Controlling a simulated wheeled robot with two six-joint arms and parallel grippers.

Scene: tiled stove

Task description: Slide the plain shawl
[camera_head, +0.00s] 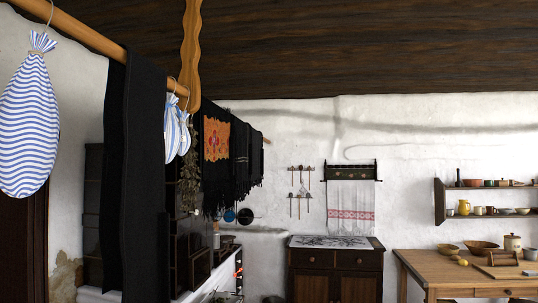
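A plain black shawl (145,165) hangs folded over a wooden pole (75,28) at the left, its two layers falling well below the pole. A blue-and-white striped bag (29,125) hangs from the pole to its left, apart from the shawl. Smaller striped bags (172,128) hang just to its right, close to its edge. Further along the pole hang dark fringed shawls, one with an orange patterned panel (216,140). Neither of my grippers shows in the head view.
A wavy wooden hanger (191,55) comes down from the dark ceiling to the pole. The stove top (222,270) lies below the hanging cloths. A dark cabinet (335,272) and a wooden table (465,268) with bowls stand at the right.

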